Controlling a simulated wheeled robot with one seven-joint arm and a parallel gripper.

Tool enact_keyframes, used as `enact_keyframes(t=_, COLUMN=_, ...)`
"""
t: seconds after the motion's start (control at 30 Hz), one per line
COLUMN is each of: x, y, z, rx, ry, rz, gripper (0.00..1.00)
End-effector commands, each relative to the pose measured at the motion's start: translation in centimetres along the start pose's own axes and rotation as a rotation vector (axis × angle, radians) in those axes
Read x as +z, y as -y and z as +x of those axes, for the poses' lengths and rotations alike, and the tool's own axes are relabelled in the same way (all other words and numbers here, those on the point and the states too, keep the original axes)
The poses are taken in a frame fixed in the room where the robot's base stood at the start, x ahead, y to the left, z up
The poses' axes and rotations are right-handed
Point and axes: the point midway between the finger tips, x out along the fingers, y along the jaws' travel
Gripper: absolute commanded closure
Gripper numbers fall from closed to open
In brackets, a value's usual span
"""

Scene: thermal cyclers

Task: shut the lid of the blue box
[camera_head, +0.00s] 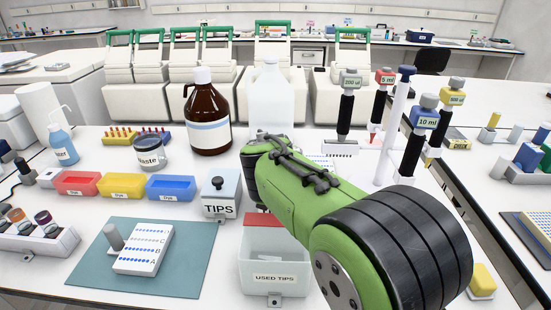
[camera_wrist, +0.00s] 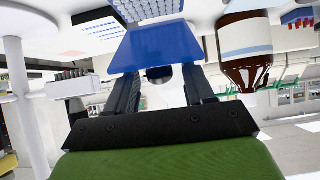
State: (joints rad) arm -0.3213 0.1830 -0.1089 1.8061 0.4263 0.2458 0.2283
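In the wrist view, which shows the room upside down, a flat blue panel (camera_wrist: 150,47), seemingly the raised lid of the blue box, spans the space in front of my gripper (camera_wrist: 160,72). A white rack with blue dots (camera_wrist: 148,10) borders the panel. My gripper's two dark fingers are spread apart with nothing visibly clamped between them. Their tips lie at the panel's edge; I cannot tell whether they touch it. In the head view my green arm hides the gripper and this box. An open blue bin (camera_head: 171,188) without a visible lid stands left on the bench.
A brown bottle (camera_head: 207,112) and a clear jug (camera_head: 270,97) stand behind my arm. A pipette stand (camera_head: 389,165) is to the right. The TIPS box (camera_head: 219,200) and used-tips bin (camera_head: 274,270) are in front. A white rack (camera_head: 145,249) lies on a teal mat (camera_head: 195,270).

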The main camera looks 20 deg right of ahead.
Motion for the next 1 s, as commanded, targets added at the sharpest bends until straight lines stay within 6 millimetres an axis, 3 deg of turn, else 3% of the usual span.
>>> enact_keyframes(t=0.27, x=0.0, y=0.0, z=-0.1, rx=0.000, ry=0.000, rz=0.000, gripper=0.45)
enact_keyframes(t=0.37, x=-0.1, y=0.1, z=-1.0, rx=-0.003, ry=-0.001, rz=0.000, gripper=0.45)
enact_keyframes(t=0.8, x=-0.3, y=0.1, z=-12.8, rx=-0.004, ry=-0.002, rz=-0.001, gripper=0.45)
enact_keyframes(t=1.0, x=-0.1, y=0.0, z=-15.5, rx=-0.001, ry=-0.001, rz=0.000, gripper=0.45)
